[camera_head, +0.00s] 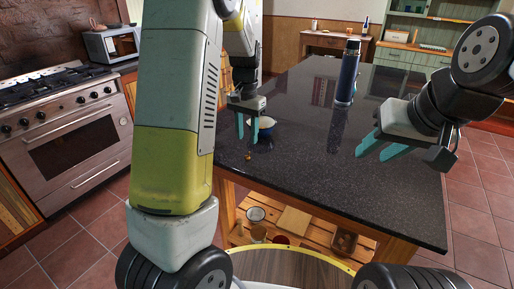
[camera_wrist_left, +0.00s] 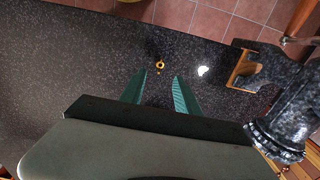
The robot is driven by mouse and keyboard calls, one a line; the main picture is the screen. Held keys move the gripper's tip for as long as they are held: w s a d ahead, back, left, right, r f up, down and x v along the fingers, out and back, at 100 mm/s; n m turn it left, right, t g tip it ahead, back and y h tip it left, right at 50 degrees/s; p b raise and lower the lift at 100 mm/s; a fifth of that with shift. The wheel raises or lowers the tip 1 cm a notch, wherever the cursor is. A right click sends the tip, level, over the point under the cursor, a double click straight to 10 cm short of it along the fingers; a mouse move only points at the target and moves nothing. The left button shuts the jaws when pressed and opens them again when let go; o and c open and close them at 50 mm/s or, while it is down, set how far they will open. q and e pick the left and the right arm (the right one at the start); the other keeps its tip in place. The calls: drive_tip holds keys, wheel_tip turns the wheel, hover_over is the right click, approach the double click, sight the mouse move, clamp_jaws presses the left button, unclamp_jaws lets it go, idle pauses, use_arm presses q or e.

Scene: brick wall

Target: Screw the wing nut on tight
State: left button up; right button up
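A small gold piece, which looks like the wing nut (camera_head: 248,156), is on the dark speckled worktop near its front left edge. It also shows in the left wrist view (camera_wrist_left: 159,65), just beyond the fingertips and between their lines. Whether it sits on a bolt is too small to tell. My left gripper (camera_head: 247,139) points down above it, with teal fingers apart and nothing between them. The left wrist view also shows these open fingers (camera_wrist_left: 160,75). My right gripper (camera_head: 382,148) is open and empty over the right part of the worktop.
A tall dark blue bottle (camera_head: 348,72) stands at the back of the worktop (camera_head: 300,165). The worktop's middle is clear. A stove (camera_head: 70,140) is at the left.

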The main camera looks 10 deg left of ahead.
sight(247, 158)
use_arm(q)
drive_tip(key=shift+f, duration=3.45)
clamp_jaws()
drive_tip(key=shift+r, duration=3.05)
